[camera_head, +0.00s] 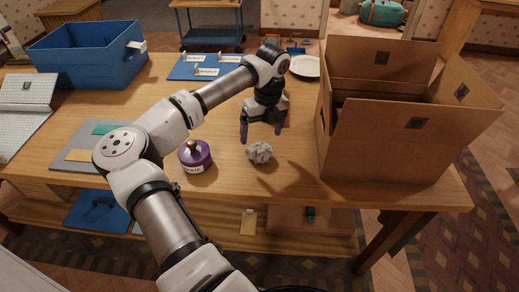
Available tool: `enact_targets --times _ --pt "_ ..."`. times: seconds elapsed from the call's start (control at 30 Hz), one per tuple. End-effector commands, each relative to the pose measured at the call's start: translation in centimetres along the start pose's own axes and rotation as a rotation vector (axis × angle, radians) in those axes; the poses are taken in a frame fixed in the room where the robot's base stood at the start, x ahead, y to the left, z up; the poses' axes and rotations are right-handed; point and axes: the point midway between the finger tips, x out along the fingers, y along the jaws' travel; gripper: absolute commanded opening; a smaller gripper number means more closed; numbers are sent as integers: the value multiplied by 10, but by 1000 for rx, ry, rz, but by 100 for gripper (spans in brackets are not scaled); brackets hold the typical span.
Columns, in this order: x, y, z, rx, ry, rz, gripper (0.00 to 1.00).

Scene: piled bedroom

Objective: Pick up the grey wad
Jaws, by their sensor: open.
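The grey wad (260,153) is a small crumpled lump on the wooden table, near its front edge. My gripper (261,135) is open, pointing down, with its two dark fingers apart. In the picture the fingertips show just above and to either side of the wad. The wad's front and top show clearly, and nothing is between the fingers that I can see. I cannot tell exactly how high the fingertips are over the table.
A purple lidded jar (196,157) stands just left of the wad. An open cardboard box (390,140) stands to the right. A blue bin (85,58), a blue board with labels (180,72) and a white plate (306,67) are farther back. A grey board (75,158) lies left.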

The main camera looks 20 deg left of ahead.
Motion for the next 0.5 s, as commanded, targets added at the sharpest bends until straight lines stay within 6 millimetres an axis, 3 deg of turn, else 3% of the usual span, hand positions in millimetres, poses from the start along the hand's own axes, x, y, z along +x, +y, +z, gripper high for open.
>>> enact_targets --times 0.23,0.5 --pt "17 2 -4 2 3 -2 88" --pt "54 4 -6 1 2 -1 88"
